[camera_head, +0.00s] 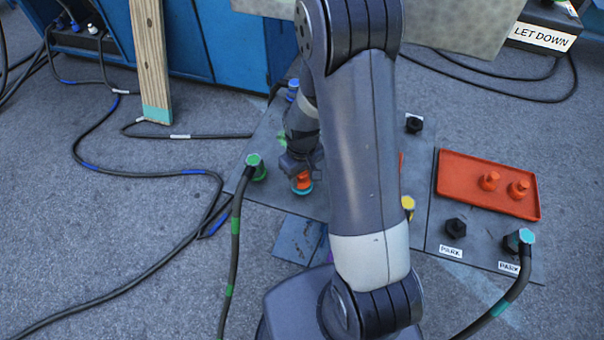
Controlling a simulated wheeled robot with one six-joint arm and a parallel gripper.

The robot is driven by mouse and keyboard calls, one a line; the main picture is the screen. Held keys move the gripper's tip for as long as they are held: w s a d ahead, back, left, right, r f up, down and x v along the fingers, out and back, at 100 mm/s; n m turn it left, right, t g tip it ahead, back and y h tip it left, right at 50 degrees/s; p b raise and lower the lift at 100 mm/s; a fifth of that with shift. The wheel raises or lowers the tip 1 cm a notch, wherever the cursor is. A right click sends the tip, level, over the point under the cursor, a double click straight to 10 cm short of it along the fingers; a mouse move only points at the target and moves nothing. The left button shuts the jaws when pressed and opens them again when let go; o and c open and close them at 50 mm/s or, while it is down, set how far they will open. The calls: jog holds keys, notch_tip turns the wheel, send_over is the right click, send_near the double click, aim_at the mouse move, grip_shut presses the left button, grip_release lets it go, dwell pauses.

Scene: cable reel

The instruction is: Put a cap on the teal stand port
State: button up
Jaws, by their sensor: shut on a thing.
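My gripper (299,163) points down and is shut on an orange cap (302,181). The cap is over the teal stand port (303,191), whose teal rim shows around and under the cap's lower edge. I cannot tell whether the cap is fully seated or just above the port. My arm hides the area right of the port. Two more orange caps (489,181) and (519,189) stand in the orange tray (470,203) at right.
A green-ended cable plug (256,168) stands left of my gripper. A teal-ended plug (518,240) and a black port (456,227) are by PARK labels at right. A yellow port (408,204) is partly behind my arm. Cables lie across the floor at left.

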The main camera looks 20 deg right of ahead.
jog(key=shift+f, duration=0.25)
jog(key=o, duration=1.2)
jog(key=shift+r, duration=0.1)
notch_tip(320, 180, up, 11)
jog(key=shift+f+p, duration=0.2)
jog(key=shift+p, duration=0.35)
